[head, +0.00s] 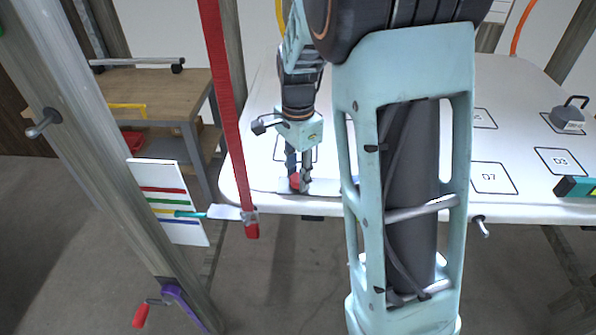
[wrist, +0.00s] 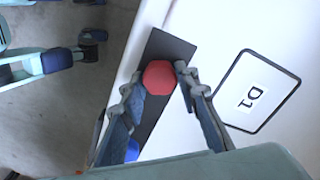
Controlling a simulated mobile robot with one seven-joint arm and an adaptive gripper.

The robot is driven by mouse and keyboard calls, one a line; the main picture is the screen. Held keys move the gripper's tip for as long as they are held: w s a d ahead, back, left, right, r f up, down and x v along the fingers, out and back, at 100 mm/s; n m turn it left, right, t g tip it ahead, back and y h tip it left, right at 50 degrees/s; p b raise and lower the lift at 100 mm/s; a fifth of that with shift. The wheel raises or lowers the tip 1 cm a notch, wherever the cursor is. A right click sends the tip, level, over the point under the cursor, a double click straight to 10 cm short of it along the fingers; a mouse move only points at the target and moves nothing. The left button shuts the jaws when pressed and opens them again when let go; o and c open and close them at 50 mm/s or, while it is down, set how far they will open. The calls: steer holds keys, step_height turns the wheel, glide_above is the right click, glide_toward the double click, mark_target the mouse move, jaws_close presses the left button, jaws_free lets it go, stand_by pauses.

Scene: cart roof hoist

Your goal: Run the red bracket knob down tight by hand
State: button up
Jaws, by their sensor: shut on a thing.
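The red bracket knob (wrist: 158,77) is a faceted red cap on a dark flat bar (wrist: 170,47) at the edge of the white roof panel. In the wrist view my gripper (wrist: 157,78) has one finger on each side of the knob and is shut on it. In the head view the knob (head: 294,181) shows as a small red patch at the near edge of the panel, partly covered by the fingers of my gripper (head: 299,182). My gripper points down onto it. The knob's underside and thread are hidden.
A red strap (head: 228,110) hangs just left of my gripper. A wooden post (head: 110,160), striped card (head: 170,201) and red-handled crank (head: 141,314) stand further left. A blue piece (wrist: 132,150) lies partly behind my finger. The panel (head: 515,110) has marked outlines and a grey weight (head: 567,117).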

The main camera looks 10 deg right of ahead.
steer(key=shift+w+r+m, duration=0.25)
steer(key=shift+m, duration=0.75)
steer(key=o, duration=1.2)
steer(key=shift+s+f, duration=0.1)
steer(key=shift+s, duration=0.05)
steer(key=shift+c, duration=0.2)
step_height(320, 180, up, 12)
